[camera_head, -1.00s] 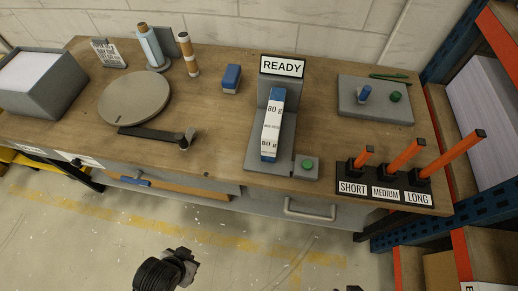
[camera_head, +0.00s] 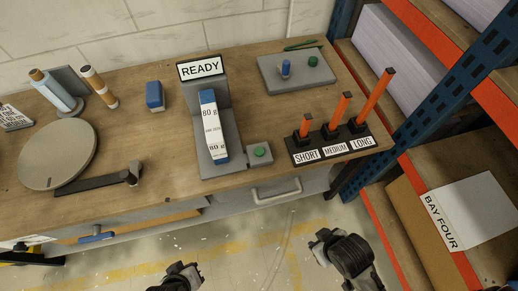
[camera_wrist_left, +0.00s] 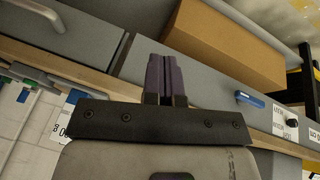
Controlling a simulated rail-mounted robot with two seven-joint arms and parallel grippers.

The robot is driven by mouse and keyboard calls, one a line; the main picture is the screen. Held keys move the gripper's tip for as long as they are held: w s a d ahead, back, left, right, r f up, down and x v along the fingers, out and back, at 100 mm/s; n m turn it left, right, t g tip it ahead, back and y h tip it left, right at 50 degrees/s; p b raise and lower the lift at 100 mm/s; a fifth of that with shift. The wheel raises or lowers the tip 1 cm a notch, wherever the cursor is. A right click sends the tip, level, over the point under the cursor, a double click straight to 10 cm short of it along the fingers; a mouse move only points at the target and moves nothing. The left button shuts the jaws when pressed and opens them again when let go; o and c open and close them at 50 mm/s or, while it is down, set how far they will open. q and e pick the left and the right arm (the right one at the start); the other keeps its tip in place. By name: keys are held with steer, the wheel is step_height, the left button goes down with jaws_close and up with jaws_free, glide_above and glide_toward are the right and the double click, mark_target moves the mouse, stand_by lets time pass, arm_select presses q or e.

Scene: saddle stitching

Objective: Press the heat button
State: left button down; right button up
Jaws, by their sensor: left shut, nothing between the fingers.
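A round green button (camera_head: 260,152) sits on a small grey box at the front right of a grey machine (camera_head: 222,158). The machine carries a blue and white "80 g" piece and a "READY" sign (camera_head: 201,68). A second green button (camera_head: 313,61) is on a grey plate (camera_head: 275,82) at the back right; no heat label is readable on either. My left gripper (camera_head: 188,270) is low in front of the bench, apart from both buttons; in the left wrist view its fingers (camera_wrist_left: 161,77) are shut and empty. My right gripper (camera_head: 322,240) is in front of the bench; its finger state is unclear.
A rack (camera_head: 334,146) of orange-handled tools labelled SHORT, MEDIUM and LONG stands right of the machine. A blue block (camera_head: 155,96), round disc (camera_head: 57,154) and black arm (camera_head: 90,184) lie left. Shelving (camera_head: 450,150) bounds the right side.

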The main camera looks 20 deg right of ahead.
arm_select(q)
steer(key=w+d+r+n+h+p, duration=0.2)
steer(key=w+d+r+n, duration=0.1)
steer(key=w+d, duration=0.6)
step_height(320, 180, up, 13)
steer(key=n+h+p, duration=0.4)
steer(key=n, duration=0.7)
glide_above(260, 152)
steer(key=shift+f, duration=0.15)
step_height(260, 152, down, 7)
steer(key=b, duration=0.9)
steer(key=shift+r+b, duration=0.2)
steer(key=shift+b, duration=0.15)
steer(key=shift+f+p, duration=0.2)
steer(key=shift+p, duration=0.1)
steer(key=shift+f, duration=0.85)
